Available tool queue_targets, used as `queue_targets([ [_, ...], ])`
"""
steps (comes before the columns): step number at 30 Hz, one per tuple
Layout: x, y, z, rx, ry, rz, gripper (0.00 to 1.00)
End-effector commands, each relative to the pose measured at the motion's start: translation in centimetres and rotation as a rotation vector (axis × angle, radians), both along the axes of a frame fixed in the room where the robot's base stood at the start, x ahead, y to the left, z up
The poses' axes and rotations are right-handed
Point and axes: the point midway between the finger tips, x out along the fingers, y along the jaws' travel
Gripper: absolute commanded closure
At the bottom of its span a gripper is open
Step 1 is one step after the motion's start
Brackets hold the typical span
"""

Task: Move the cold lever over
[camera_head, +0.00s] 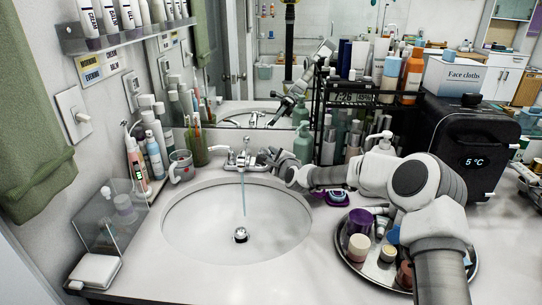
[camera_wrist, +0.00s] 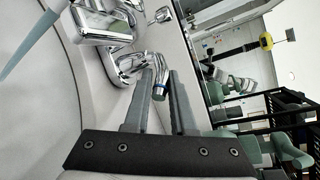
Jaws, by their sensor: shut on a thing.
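The chrome faucet (camera_head: 243,158) stands at the back rim of the sink, and a thin stream of water (camera_head: 244,195) falls from its spout toward the drain. My gripper (camera_head: 264,155) reaches in from the right to the faucet's right side. In the head view, my gripper mostly hides this lever.
The sink basin (camera_head: 190,222) is clear. A round tray (camera_head: 348,262) of jars stands right of it, below my arm. A mug (camera_head: 181,166) and toothbrush cup stand left of the faucet. A black rack of bottles and a small black fridge (camera_head: 450,135) stand at the back right.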

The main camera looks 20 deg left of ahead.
Motion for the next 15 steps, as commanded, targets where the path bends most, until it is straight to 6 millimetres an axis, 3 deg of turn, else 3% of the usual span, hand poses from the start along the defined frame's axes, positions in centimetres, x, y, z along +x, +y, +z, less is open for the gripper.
queue_targets([
  [4, 0.26, -0.02, -0.9, 0.007, 0.006, 0.04, 1.0],
  [15, 0.71, -0.03, -0.84, 0.004, 0.009, 0.178, 1.0],
])
